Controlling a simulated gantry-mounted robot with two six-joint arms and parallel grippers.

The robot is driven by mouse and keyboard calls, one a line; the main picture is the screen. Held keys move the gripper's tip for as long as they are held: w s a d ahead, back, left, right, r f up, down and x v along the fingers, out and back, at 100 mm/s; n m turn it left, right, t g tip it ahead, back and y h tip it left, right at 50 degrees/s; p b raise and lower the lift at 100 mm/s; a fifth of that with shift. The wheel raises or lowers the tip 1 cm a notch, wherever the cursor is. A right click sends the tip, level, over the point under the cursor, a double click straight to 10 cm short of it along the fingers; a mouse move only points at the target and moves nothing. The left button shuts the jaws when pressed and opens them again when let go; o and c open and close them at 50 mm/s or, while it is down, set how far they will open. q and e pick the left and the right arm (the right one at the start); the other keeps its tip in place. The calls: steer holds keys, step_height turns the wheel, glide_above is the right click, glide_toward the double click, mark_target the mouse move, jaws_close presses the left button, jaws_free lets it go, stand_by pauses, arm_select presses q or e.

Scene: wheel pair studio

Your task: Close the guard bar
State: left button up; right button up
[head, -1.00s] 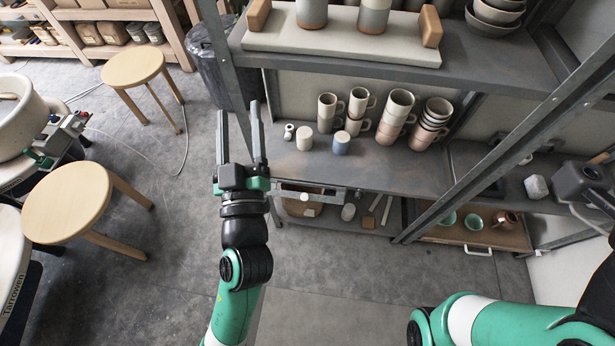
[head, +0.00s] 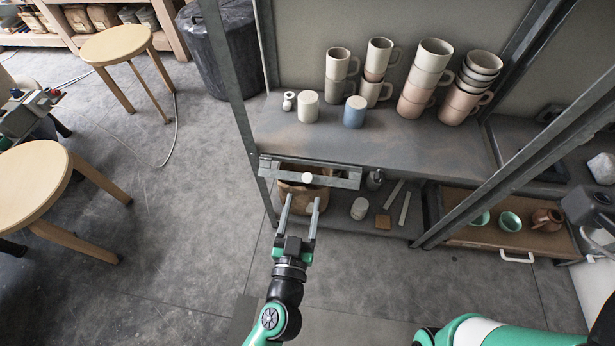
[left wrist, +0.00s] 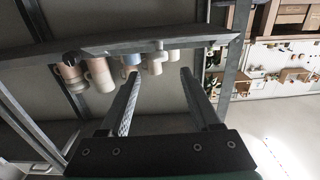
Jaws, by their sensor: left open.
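The guard bar (head: 335,181) is a short grey metal bar at the front edge of the mug shelf, by the left post. A white round knob (head: 307,177) sits on it. Its right end stops well short of the right post; I cannot tell its exact angle to the shelf edge. My left gripper (head: 300,199) is open and empty, its two fingers pointing toward the bar just below the knob. I see no clear contact. In the left wrist view, the open fingers (left wrist: 159,75) point toward the shelf front. My right gripper is out of view.
Several mugs (head: 430,76), a white cylinder (head: 308,107) and a blue cylinder (head: 355,112) stand on the shelf (head: 420,140) behind the bar. A drawer with bowls (head: 510,222) is at right.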

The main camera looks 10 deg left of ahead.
mark_target(307, 178)
arm_select(q)
steer(key=w+b, duration=0.1)
steer(key=w, duration=0.7)
steer(key=shift+w, duration=0.15)
jaws_close()
